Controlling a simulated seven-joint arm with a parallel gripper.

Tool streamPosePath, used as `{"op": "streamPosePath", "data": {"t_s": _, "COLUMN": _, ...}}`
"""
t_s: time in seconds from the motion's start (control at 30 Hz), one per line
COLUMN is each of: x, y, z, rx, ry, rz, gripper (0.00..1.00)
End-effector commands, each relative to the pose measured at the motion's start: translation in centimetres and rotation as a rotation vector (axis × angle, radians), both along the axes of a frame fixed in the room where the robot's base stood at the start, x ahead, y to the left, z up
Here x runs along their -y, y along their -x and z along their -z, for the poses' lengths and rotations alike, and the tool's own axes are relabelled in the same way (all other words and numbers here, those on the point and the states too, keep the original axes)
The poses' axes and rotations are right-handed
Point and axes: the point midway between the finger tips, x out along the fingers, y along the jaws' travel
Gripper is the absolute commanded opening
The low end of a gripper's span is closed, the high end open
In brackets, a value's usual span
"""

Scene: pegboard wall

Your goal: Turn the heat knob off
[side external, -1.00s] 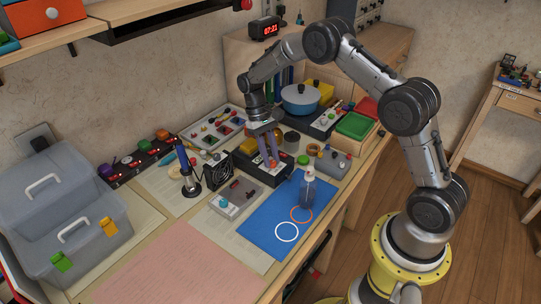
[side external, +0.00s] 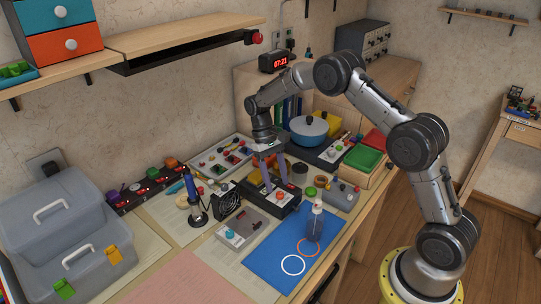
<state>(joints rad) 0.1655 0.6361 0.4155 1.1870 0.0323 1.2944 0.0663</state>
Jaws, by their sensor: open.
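My gripper (side external: 275,180) points down over a low black box (side external: 289,203) with a red part and small light-coloured details on its top. Its two purple-grey fingers are apart, with nothing visible between them. The fingertips are at or just above the box top; I cannot tell whether they touch it. The fingers partly cover the box's controls. Another black unit (side external: 318,153) carries a blue pot (side external: 309,125) and has small controls on its right end. No label is readable, so I cannot tell which control is the heat knob or how it is turned.
A small black fan (side external: 226,204) and a blue-handled iron in a stand (side external: 195,203) are left of the box. A grey box (side external: 243,227), a clear bottle (side external: 316,220) and a blue mat (side external: 275,262) lie nearer. Green and red trays (side external: 362,160) are at right.

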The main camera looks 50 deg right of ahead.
Motion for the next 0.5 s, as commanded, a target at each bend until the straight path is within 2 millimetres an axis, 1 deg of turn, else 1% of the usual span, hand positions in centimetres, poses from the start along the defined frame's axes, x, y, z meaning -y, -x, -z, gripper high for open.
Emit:
{"op": "streamPosePath", "data": {"t_s": 0.03, "x": 0.1, "y": -0.5, "z": -1.0, "rx": 0.005, "ry": 0.001, "rz": 0.0, "gripper": 0.59}}
{"op": "streamPosePath", "data": {"t_s": 0.1, "x": 0.3, "y": -1.1, "z": -2.5, "rx": 0.006, "ry": 0.001, "rz": 0.0, "gripper": 0.59}}
{"op": "streamPosePath", "data": {"t_s": 0.3, "x": 0.7, "y": -2.7, "z": -6.5, "rx": 0.004, "ry": 0.001, "rz": 0.0, "gripper": 0.59}}
{"op": "streamPosePath", "data": {"t_s": 0.4, "x": 0.9, "y": -3.3, "z": -8.1, "rx": 0.003, "ry": 0.001, "rz": 0.0, "gripper": 0.59}}
{"op": "streamPosePath", "data": {"t_s": 0.5, "x": 1.0, "y": -3.8, "z": -9.2, "rx": 0.002, "ry": 0.0, "rz": 0.0, "gripper": 0.59}}
